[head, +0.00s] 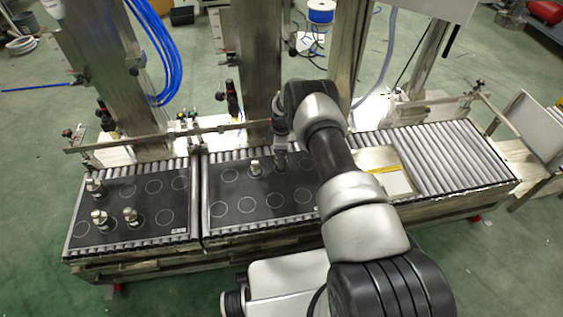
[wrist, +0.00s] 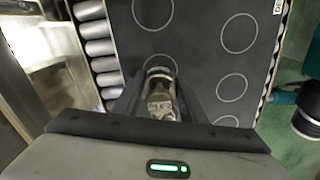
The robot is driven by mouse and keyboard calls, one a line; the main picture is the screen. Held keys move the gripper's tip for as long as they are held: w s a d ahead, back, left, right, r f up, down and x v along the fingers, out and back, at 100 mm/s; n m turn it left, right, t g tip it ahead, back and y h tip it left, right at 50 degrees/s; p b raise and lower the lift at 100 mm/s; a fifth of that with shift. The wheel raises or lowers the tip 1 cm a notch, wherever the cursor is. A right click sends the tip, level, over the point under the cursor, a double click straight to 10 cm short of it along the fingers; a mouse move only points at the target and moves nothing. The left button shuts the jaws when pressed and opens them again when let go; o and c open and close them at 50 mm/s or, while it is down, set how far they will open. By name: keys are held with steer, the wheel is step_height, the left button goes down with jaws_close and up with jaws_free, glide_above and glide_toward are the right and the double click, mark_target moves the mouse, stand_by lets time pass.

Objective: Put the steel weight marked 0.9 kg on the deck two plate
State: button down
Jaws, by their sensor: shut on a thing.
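My gripper (wrist: 160,100) is shut on a small steel weight (wrist: 162,92). The weight has a knob-like top, and I cannot read its marking. It is over or on a white-ringed spot of a black plate (wrist: 190,50); I cannot tell whether it touches. In the head view my gripper (head: 281,168) is low over the middle black plate (head: 240,200), and the held weight is hidden there. The left black plate (head: 160,220) carries three steel weights (head: 95,188), (head: 99,220), (head: 131,217).
Both plates lie on a roller conveyor (head: 450,155), with bare rollers to the right. A low rail (head: 150,138) and steel posts (head: 255,60) stand behind. A pale box (head: 395,180) is right of my arm. Several rings on the middle plate's front half are empty.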

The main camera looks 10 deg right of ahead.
steer(key=shift+w+f, duration=0.1)
steer(key=shift+f, duration=0.8)
steer(key=shift+f, duration=0.15)
steer(key=c, duration=1.1)
jaws_free()
steer(key=shift+f, duration=0.15)
